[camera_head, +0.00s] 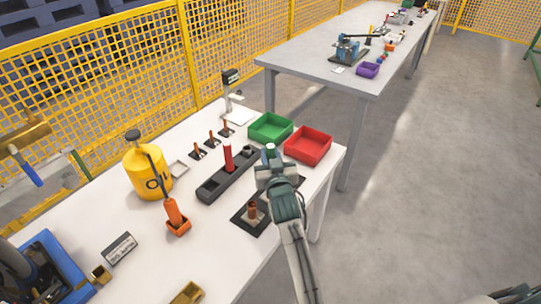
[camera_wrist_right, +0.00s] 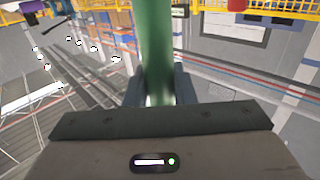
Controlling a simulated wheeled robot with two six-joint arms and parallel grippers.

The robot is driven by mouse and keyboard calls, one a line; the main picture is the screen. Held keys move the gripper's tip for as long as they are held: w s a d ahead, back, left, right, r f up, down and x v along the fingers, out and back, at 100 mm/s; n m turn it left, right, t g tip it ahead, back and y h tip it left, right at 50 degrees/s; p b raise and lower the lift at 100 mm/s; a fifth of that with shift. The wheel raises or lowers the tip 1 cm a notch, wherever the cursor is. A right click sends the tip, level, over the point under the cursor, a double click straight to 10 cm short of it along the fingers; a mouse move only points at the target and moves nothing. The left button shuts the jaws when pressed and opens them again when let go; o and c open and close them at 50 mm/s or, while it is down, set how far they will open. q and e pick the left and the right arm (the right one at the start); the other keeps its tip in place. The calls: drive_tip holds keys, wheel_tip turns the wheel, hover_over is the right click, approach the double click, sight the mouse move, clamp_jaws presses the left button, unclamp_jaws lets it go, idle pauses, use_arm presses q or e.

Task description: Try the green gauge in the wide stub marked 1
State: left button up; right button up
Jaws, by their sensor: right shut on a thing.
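My right gripper (camera_head: 270,158) is shut on the green gauge (camera_head: 270,148), above the near right part of the white table. In the right wrist view the green gauge (camera_wrist_right: 156,50) is a thick rod standing between the two fingers. A copper stub (camera_head: 252,210) stands on a dark plate (camera_head: 240,222), just below the gripper in the picture. Several thinner copper stubs (camera_head: 212,138) stand on dark plates further back. I cannot read any number on the stubs. The left gripper is not in view.
A dark rack (camera_head: 212,188) holds a red gauge (camera_head: 228,157). A green tray (camera_head: 270,128) and a red tray (camera_head: 307,145) stand at the back right. A yellow oil can (camera_head: 148,172) and an orange-handled tool (camera_head: 174,213) stand left.

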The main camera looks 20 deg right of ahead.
sight(271, 146)
drive_tip(key=shift+f+b, duration=0.4)
drive_tip(key=shift+f, duration=0.1)
drive_tip(key=shift+f, duration=0.1)
drive_tip(key=shift+f+b, duration=1.4)
drive_tip(key=shift+f, duration=0.1)
drive_tip(key=shift+s+f, duration=0.1)
drive_tip(key=shift+f, duration=0.1)
idle(0.8)
drive_tip(key=shift+r+p, duration=2.8)
drive_tip(key=shift+r, duration=0.45)
wheel_tip(271, 146, up, 4)
drive_tip(key=p, duration=0.3)
drive_tip(key=shift+p, duration=0.35)
